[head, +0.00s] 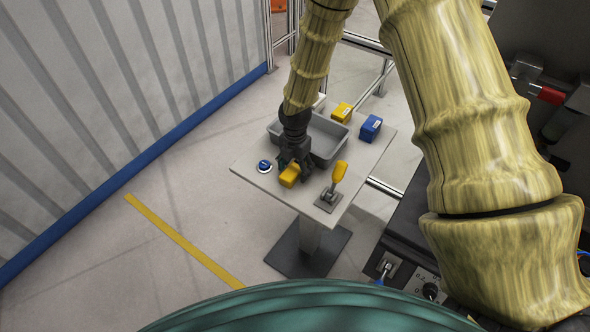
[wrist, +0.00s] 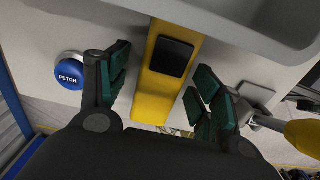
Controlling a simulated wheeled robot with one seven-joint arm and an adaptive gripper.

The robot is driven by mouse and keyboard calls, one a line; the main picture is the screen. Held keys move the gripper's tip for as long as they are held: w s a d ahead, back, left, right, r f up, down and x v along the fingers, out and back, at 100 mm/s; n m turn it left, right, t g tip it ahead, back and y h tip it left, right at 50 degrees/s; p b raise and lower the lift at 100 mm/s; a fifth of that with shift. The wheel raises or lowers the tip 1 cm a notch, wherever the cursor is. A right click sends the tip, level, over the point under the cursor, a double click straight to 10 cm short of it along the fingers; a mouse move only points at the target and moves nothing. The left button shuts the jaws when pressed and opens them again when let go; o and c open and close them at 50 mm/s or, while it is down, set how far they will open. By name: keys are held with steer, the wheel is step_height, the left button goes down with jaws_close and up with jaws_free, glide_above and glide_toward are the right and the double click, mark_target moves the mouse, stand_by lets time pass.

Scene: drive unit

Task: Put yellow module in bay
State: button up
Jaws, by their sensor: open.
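A yellow block-shaped module (head: 289,176) lies on the small table beside the grey tray. In the wrist view this yellow module (wrist: 155,92) has a black square patch on it and lies between my fingers. My gripper (head: 294,165) is over it, pointing down; in the wrist view my gripper (wrist: 163,85) is open, with gaps between the fingers and the module on both sides. A second yellow block (head: 342,112) with a pale label stands at the table's back, behind the tray. I cannot tell which part of the scene is the bay.
The grey tray (head: 329,157) sits behind my gripper. A blue FETCH button (wrist: 70,71) is left of the module. A lever with a yellow handle (head: 340,171) stands close on the right. A blue block (head: 370,128) is at the back right. Dark machinery (head: 405,235) stands right of the table.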

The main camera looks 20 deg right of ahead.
steer(key=c, duration=1.3)
steer(key=shift+r, duration=0.1)
steer(key=shift+c, duration=0.2)
